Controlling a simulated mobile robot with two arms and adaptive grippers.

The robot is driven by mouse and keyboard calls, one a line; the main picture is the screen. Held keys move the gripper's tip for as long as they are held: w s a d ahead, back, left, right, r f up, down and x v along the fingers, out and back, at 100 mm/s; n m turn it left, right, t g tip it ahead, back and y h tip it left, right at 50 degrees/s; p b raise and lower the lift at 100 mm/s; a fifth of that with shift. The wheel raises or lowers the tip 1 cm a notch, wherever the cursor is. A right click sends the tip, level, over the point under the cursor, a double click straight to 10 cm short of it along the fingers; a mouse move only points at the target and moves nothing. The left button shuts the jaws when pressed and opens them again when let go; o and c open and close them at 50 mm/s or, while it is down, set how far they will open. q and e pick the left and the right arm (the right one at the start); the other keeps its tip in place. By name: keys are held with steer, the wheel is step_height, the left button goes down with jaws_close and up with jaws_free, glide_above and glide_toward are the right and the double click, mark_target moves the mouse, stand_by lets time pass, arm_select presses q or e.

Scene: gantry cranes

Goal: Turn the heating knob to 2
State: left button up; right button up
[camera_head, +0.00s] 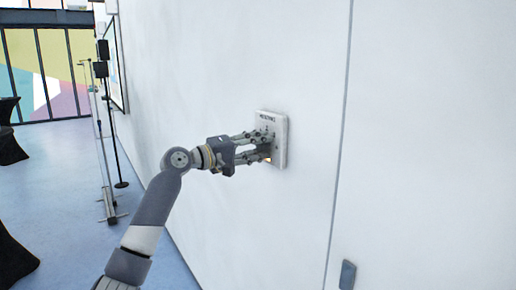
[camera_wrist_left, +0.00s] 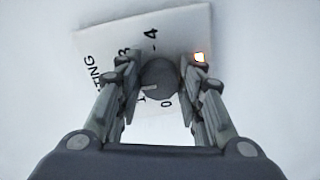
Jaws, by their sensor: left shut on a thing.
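The heating panel (camera_head: 282,137) is a white plate on the white wall, with dark lettering along its top. In the left wrist view the panel (camera_wrist_left: 185,28) looks turned on its side, with 0, 3 and 4 legible and a small lit orange light. The round dark grey heating knob (camera_wrist_left: 158,78) sits between my fingers. A pale mark on its lower left side lies near a partly hidden figure, perhaps 1. My left gripper (camera_head: 266,146) reaches the panel from the left and is shut on the knob, hiding it in the head view. My right gripper is not in view.
A small grey fitting (camera_head: 347,275) is on the wall at lower right, past a vertical seam. A thin metal stand (camera_head: 103,150) and a framed board (camera_head: 118,65) are at the far left. Blue floor there looks open, with dark-covered furniture at the left edge.

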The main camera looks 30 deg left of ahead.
arm_select(q)
steer(key=shift+f, duration=0.15)
steer(key=o, duration=1.1)
steer(key=shift+c, duration=0.2)
steer(key=v, duration=1.2)
